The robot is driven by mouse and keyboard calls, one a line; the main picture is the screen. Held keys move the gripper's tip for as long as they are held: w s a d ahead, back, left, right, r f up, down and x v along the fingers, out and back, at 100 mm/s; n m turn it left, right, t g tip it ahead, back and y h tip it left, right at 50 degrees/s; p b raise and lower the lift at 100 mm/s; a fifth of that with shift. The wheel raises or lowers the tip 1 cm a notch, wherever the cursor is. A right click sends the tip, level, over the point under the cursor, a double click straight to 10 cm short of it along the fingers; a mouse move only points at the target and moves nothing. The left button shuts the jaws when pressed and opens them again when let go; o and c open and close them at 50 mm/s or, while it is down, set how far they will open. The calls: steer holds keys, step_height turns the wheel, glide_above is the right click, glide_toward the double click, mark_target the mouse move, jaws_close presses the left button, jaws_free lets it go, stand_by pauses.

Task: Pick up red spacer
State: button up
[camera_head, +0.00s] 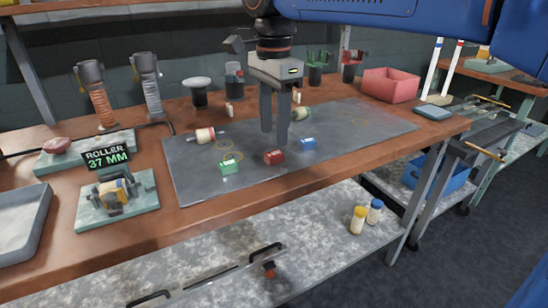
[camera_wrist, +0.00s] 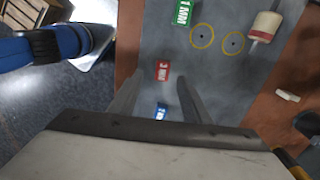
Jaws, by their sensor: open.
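The red spacer (camera_head: 274,157) is a small block lying on the dark grey mat (camera_head: 195,183), between the green spacer (camera_head: 229,167) and the blue spacer (camera_head: 308,144). My gripper (camera_head: 274,141) points down with its fingers apart and empty, just behind the red spacer in the head view. In the wrist view the red spacer (camera_wrist: 162,71) shows its white label beyond and between the fingertips (camera_wrist: 157,82). The blue spacer (camera_wrist: 161,111) lies between the fingers in that view, and the green spacer (camera_wrist: 183,12) is near the top edge. The height above the mat is hard to tell.
A roller stand with a 37 MM sign (camera_head: 106,157) is at left. A red bin (camera_head: 390,85) stands back right. The mat's right part is clear.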

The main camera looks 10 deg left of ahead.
mark_target(274, 154)
steer(key=shift+w+f, duration=0.2)
steer(key=shift+f, duration=1.3)
steer(key=shift+w+f, duration=0.15)
steer(key=shift+f, duration=1.35)
steer(key=shift+c, duration=0.6)
jaws_close()
